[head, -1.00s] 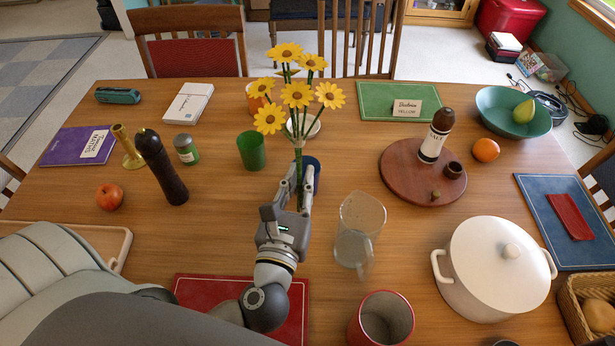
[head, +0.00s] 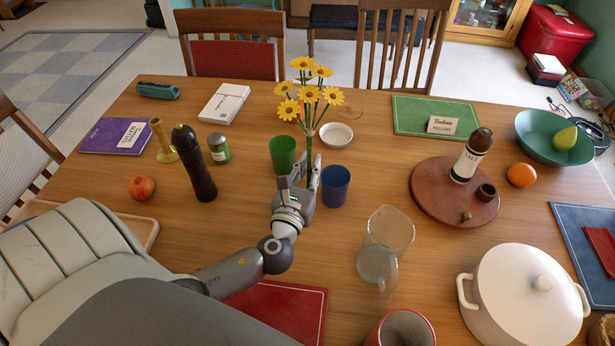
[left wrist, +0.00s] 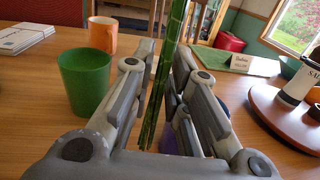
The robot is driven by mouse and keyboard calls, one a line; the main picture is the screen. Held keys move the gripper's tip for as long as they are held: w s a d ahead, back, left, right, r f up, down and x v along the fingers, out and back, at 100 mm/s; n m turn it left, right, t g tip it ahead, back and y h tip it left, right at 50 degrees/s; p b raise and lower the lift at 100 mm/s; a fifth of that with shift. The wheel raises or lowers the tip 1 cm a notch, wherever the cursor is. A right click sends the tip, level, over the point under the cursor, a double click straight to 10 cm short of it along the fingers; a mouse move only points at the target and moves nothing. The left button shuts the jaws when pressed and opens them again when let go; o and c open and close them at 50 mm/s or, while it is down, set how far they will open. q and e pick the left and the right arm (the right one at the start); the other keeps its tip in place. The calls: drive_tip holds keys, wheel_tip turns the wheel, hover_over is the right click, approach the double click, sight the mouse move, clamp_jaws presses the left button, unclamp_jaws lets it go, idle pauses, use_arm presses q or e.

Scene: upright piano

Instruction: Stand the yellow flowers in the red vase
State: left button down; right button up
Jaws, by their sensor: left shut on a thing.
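The yellow flowers (head: 308,98) stand upright in my left gripper (head: 302,178), which is shut on their green stems. The stems (left wrist: 165,75) also show between the fingers in the left wrist view, with their lower ends near the palm. The red vase (head: 402,330) is at the bottom edge of the head view, partly cut off, to the right of and nearer than my left gripper. Its mouth is open upward. My right gripper is in neither view.
A green cup (head: 283,154) and a blue cup (head: 335,186) stand close beside my left gripper. A clear pitcher (head: 385,245) stands between it and the red vase. A white pot (head: 530,292) is at the right. A dark pepper mill (head: 194,163) stands at the left.

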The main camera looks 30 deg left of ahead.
sight(306, 181)
use_arm(q)
drive_tip(key=f, duration=0.1)
drive_tip(key=a+f, duration=0.1)
drive_tip(key=f, duration=0.1)
drive_tip(key=shift+w+f+b, duration=0.2)
drive_tip(key=shift+b, duration=0.15)
drive_tip(key=shift+d+f, duration=0.1)
drive_tip(key=shift+f, duration=0.2)
drive_tip(key=shift+f, duration=0.1)
drive_tip(key=c, duration=1.7)
unclamp_jaws()
